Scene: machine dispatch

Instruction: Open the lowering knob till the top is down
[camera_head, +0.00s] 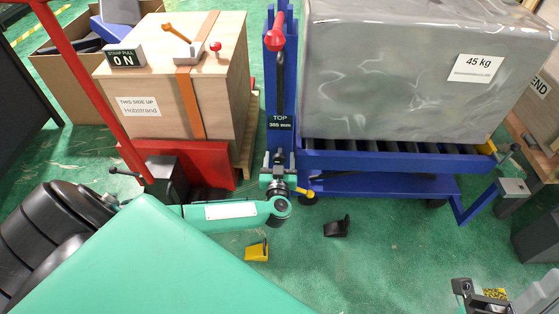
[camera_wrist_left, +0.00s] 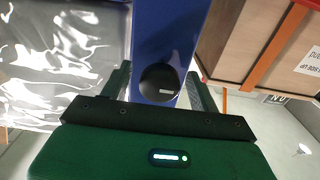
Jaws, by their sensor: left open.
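The blue lift table (camera_head: 390,162) carries a grey wrapped load (camera_head: 400,75) marked 45 kg. My left gripper (camera_head: 279,158) is at the lower part of the post, below the sign. In the left wrist view a round black knob (camera_wrist_left: 160,82) on the blue post lies between the open fingers (camera_wrist_left: 158,88); contact cannot be told. The knob is hidden in the head view. My right gripper (camera_head: 480,292) shows partly at lower right; its jaw state is unclear.
A wooden crate (camera_head: 222,95) stands on a red truck (camera_head: 190,152) left of the post. A yellow wedge (camera_head: 256,251) and a black wedge (camera_head: 337,228) lie on the green floor. Open floor (camera_head: 390,255) shows in front of the table.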

